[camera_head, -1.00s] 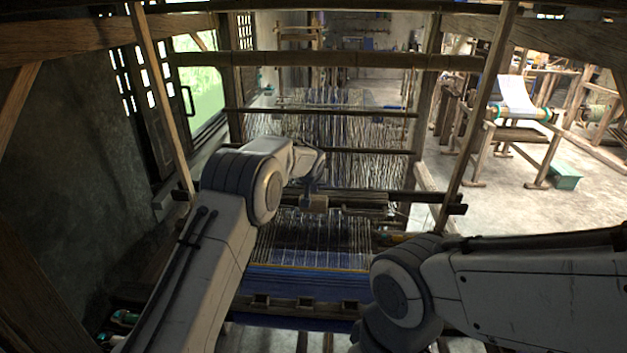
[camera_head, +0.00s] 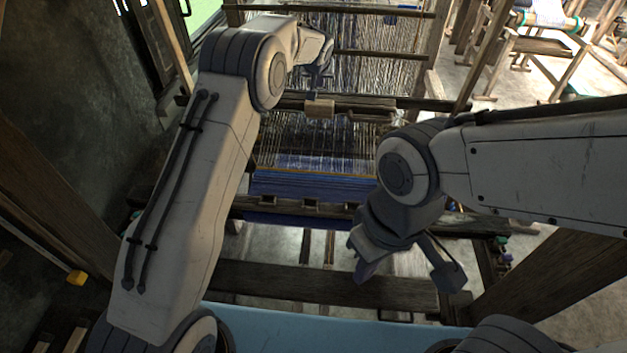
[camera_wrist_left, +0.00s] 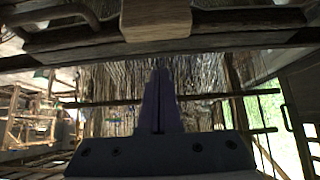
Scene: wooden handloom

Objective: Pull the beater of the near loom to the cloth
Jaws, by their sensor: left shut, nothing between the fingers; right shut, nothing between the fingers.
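The beater (camera_head: 375,103) of the near loom is a dark wooden bar across the warp, with a pale wooden block (camera_head: 319,109) at its middle. The blue cloth (camera_head: 315,186) lies nearer to me, with a stretch of bare warp between. My left gripper (camera_head: 318,84) is shut and empty just beyond the block, pointing down. In the left wrist view its shut fingers (camera_wrist_left: 158,95) show below the bar and block (camera_wrist_left: 155,20); I cannot tell whether they touch. My right gripper (camera_head: 364,268) is shut and empty, hanging low in front of the cloth beam.
Slanting wooden posts (camera_head: 482,55) flank the loom on both sides. A notched beam (camera_head: 285,205) stands at the cloth's front edge, and a thick rail (camera_head: 300,282) crosses below it. Another loom frame (camera_head: 540,45) stands at the back right.

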